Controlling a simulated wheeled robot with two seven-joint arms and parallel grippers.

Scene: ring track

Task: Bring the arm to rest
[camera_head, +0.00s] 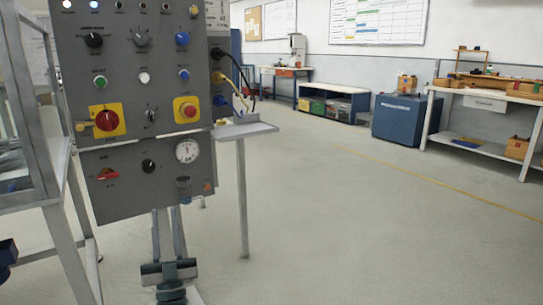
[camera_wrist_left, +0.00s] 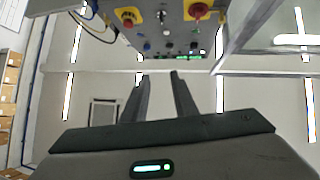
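My left gripper (camera_head: 167,212) is at the bottom left of the head view, just below and in front of the grey control panel (camera_head: 130,60). Its two fingers point toward the panel's lower edge with a gap between them. In the left wrist view the gripper (camera_wrist_left: 159,75) also shows its fingers apart with nothing between them. The panel (camera_wrist_left: 160,40) hangs upside down at the top of that view, beyond the fingertips. I cannot tell whether the fingertips touch it. My right gripper is in neither view.
The panel carries a red rotary switch (camera_head: 107,120), a red emergency button (camera_head: 187,110) and a gauge (camera_head: 187,150). A small shelf on a post (camera_head: 242,190) stands right of it, and a metal frame (camera_head: 62,190) left. Open floor (camera_head: 350,220) lies to the right, with benches behind.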

